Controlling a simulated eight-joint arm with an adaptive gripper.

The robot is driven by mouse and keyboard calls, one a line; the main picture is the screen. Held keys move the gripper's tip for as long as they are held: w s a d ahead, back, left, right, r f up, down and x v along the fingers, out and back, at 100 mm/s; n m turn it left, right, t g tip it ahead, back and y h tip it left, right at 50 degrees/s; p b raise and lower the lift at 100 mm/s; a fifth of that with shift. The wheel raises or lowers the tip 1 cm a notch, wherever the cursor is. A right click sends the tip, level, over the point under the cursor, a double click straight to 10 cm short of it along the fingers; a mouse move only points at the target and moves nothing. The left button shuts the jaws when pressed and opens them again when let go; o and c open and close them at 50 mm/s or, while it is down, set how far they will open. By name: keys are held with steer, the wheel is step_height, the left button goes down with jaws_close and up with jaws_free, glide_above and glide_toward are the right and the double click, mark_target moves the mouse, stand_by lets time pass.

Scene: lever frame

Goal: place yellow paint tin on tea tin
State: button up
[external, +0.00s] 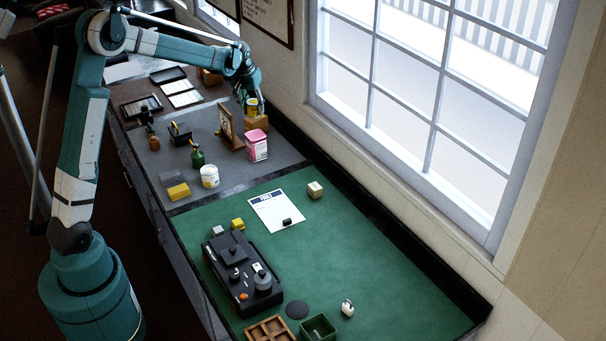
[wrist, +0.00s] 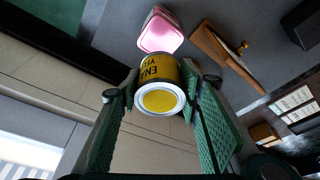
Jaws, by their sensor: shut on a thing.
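The yellow paint tin (external: 252,106) is held by my gripper (external: 251,99) near the wall at the far right of the grey mat. In the wrist view, my gripper (wrist: 158,82) is shut on the yellow paint tin (wrist: 161,102), with one finger on each side; its white rim and yellow end face the camera. A pink tin (external: 257,146) stands on the mat nearer the external camera and also shows in the wrist view (wrist: 157,32). It is probably the tea tin, but its label is not readable. The held tin is apart from it.
A white tub (external: 210,176) and a green bottle (external: 197,157) stand nearby. The green mat (external: 370,255) has free room.

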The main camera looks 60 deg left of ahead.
mark_target(250, 108)
steer(key=shift+f, duration=3)
steer(key=shift+f+p, duration=0.3)
steer(key=shift+f, duration=1.55)
steer(key=shift+f, duration=0.15)
steer(key=o, duration=0.9)
steer(key=shift+o, duration=0.4)
steer(key=shift+v, duration=6.15)
steer(key=shift+w, duration=0.1)
